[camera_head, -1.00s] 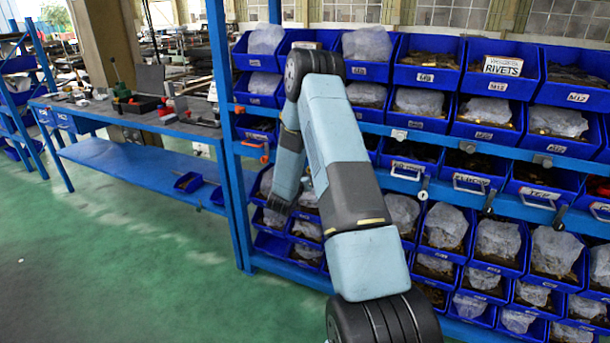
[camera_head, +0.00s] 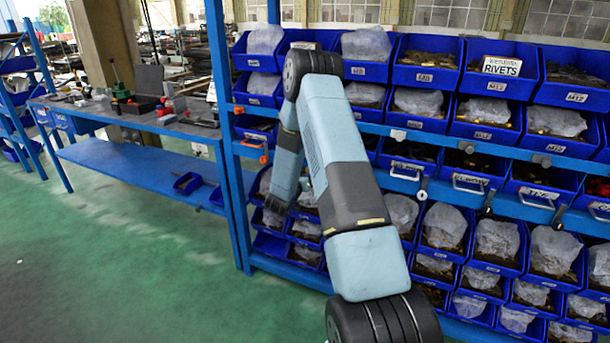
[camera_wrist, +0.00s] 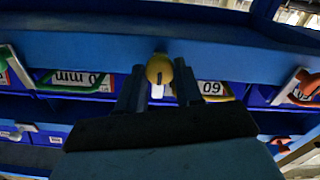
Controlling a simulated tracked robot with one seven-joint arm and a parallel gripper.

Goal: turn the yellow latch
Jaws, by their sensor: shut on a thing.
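The yellow latch (camera_wrist: 159,69) shows in the wrist view as a small rounded knob on the blue shelf rail, with a dark mark on its face. My gripper (camera_wrist: 159,80) is closed around it, one dark finger on each side. A small pale part shows just below the knob between the fingers. In the head view my gripper (camera_head: 278,204) is low at the left end of the rack, and the yellow latch is hidden there.
The blue rail (camera_wrist: 100,52) runs across the wrist view. In the head view, a workbench (camera_head: 140,115) stands left of the rack and the green floor (camera_head: 130,260) is clear.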

